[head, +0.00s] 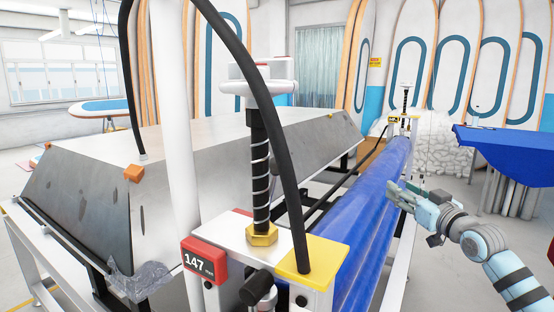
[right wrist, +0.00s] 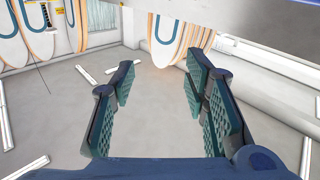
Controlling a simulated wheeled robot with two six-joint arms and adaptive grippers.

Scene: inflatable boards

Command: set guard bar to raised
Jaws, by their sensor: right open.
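A long dark bar (head: 340,185) runs low between the metal table and the long blue roll (head: 375,190) in the head view. It may be the guard bar, but I cannot tell for sure. Its near end is hidden behind the front post. My right gripper (head: 396,191) is at the right side of the blue roll, about halfway along. My left gripper is out of view.
A threaded post with a white handwheel (head: 260,88) and a red display (head: 203,260) reading 147 stand in front. A black hose (head: 272,120) arches across. A metal-topped table (head: 200,140) fills the left. A blue-draped table (head: 510,145) stands at right. Boards line the back wall.

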